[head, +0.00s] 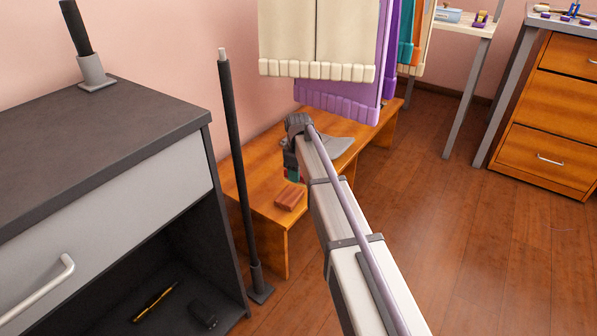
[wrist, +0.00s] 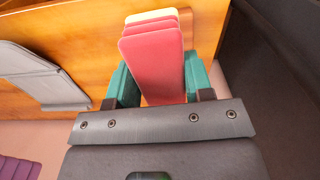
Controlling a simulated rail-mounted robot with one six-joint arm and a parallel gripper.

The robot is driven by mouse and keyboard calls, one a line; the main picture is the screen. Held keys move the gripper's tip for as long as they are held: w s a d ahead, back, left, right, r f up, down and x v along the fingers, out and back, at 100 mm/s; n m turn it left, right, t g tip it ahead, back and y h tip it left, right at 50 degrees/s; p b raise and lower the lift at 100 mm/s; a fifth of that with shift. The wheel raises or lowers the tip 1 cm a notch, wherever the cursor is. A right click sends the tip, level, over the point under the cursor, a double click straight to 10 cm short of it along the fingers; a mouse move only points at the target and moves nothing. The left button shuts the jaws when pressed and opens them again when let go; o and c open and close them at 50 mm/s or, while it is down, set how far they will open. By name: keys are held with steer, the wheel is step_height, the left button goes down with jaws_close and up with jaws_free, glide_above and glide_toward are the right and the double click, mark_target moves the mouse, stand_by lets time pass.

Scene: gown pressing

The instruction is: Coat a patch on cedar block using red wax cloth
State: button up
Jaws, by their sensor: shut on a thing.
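The cedar block (head: 290,197) is a small reddish-brown block lying on the near end of the wooden bench (head: 262,206). My gripper (head: 293,173) is over the bench just beyond the block in the head view, mostly hidden by my arm. In the wrist view its two teal fingers (wrist: 158,80) are shut on a folded red pad, the red wax cloth (wrist: 152,55), which has a pale yellow layer at its far end.
A grey flat plate (head: 341,146) lies on the bench beyond my gripper; it also shows in the wrist view (wrist: 45,80). Gowns (head: 318,40) hang over the bench. A dark post (head: 238,160) and a grey cabinet (head: 110,180) stand left. Floor at right is clear.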

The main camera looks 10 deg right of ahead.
mark_target(290, 195)
step_height(290, 195, down, 8)
steer(key=b, duration=0.8)
steer(key=w+a, duration=0.2)
steer(key=w+a+r+p, duration=0.1)
steer(key=w+a, duration=0.1)
steer(key=shift+a, duration=0.1)
steer(key=shift+w+a, duration=0.4)
steer(key=shift+a, duration=0.1)
steer(key=shift+s, duration=0.1)
steer(key=shift+s+d, duration=1.15)
steer(key=shift+d, duration=0.2)
steer(key=shift+f+b, duration=0.6)
